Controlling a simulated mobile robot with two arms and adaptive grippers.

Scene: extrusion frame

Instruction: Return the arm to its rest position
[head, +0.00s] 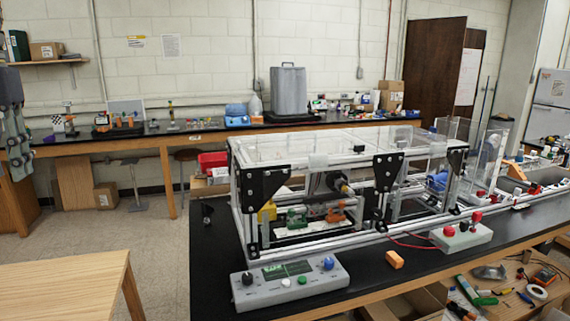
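My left gripper (20,158) hangs at the far left edge, pointing down and partly cut off by the picture edge. It is clear of the benches, and I see nothing in it. Its fingers are too small and dark to tell whether they are open or shut. My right gripper is not in view. The extrusion frame (318,240), with clear panels on top and black corner plates, stands on the black bench (200,272). Green, orange and yellow parts sit inside it.
A grey control box (290,284) and an orange block (395,259) lie at the bench's front. A red-buttoned box (461,238) stands to the right. A wooden table (65,290) is at lower left. Open floor (70,225) lies between it and the back bench (90,143).

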